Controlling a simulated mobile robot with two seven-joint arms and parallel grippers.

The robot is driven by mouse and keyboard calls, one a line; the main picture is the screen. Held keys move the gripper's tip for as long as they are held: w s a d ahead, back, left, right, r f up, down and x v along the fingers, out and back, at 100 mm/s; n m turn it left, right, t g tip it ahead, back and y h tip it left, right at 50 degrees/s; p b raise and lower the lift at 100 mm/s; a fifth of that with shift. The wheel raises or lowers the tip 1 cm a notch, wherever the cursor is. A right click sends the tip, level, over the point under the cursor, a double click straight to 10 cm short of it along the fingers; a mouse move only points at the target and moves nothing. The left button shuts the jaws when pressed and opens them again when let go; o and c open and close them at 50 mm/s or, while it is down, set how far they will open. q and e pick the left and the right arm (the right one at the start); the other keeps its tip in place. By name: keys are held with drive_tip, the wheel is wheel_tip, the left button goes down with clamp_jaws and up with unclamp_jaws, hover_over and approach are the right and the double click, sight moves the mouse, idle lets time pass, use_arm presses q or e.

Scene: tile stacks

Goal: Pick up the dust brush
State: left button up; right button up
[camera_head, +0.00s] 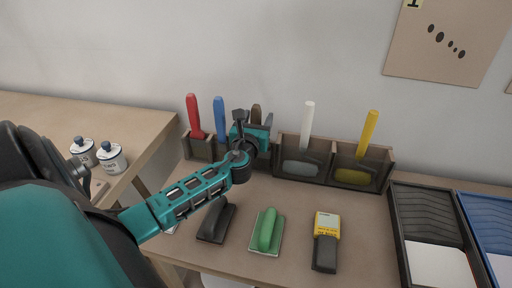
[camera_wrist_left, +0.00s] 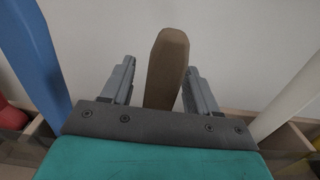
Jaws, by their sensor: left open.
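A brown handle (camera_head: 256,109) stands up from the rack at the back of the table, behind my left gripper; it may be the dust brush, but its lower end is hidden. My left gripper (camera_head: 253,118) is open at this handle. In the left wrist view the brown handle (camera_wrist_left: 166,65) rises upright between the two open fingers (camera_wrist_left: 160,85), with a gap on each side. My right gripper is not in view.
Red (camera_head: 194,115), blue (camera_head: 220,118), white (camera_head: 307,125) and yellow (camera_head: 368,132) handles stand in the rack (camera_head: 312,179). A black block (camera_head: 216,221), a green float (camera_head: 267,230) and a yellow meter (camera_head: 326,240) lie in front. Dark trays (camera_head: 398,235) are at right.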

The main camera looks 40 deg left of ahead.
use_arm(q)
drive_tip(key=shift+w, duration=0.15)
drive_tip(key=c, duration=1)
drive_tip(key=shift+c, duration=0.2)
